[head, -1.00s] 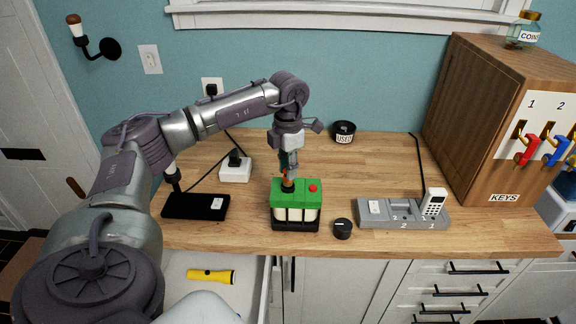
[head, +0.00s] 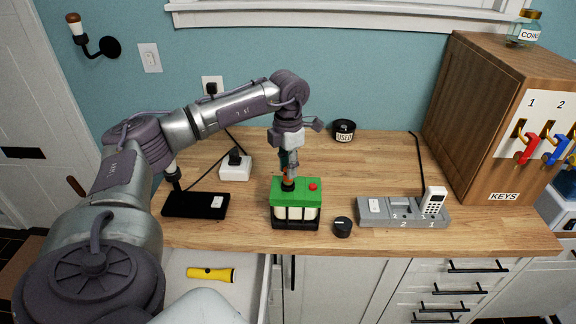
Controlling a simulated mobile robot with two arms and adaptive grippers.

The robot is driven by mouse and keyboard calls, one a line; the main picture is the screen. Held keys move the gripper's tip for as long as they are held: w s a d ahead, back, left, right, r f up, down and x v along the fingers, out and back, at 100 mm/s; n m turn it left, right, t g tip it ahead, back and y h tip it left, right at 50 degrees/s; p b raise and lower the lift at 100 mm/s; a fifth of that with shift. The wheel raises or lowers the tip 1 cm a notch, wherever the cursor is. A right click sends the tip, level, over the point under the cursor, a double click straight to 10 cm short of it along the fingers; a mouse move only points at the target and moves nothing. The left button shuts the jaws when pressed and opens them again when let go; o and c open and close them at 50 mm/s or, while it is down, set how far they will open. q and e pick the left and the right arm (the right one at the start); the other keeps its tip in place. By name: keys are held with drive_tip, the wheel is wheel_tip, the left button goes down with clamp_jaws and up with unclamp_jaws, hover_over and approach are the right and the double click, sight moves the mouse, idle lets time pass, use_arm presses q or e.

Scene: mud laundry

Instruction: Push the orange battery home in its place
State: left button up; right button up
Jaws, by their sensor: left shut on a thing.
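A green-topped box (head: 298,197) with a black base, pale cells and a red button stands near the middle of the counter's front edge. My left gripper (head: 289,176) points straight down over the left part of its top, shut on a small upright orange battery (head: 287,179). My right gripper is not in view.
A black knob (head: 342,227) and a grey charging dock (head: 375,213) with a white handset (head: 434,201) stand to the right. A black pad (head: 196,212) and white power block (head: 235,171) are left. A "USED" tin (head: 344,131) stands behind. An open drawer holds a yellow flashlight (head: 210,274).

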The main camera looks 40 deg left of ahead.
use_arm(q)
drive_tip(key=shift+f, duration=0.2)
idle(0.4)
drive_tip(key=shift+f+b, duration=0.4)
drive_tip(key=shift+f, duration=0.1)
drive_tip(key=shift+f+b, duration=0.5)
drive_tip(key=shift+f, duration=0.6)
idle(3.1)
idle(0.4)
drive_tip(key=o, duration=1)
drive_tip(key=c, duration=0.4)
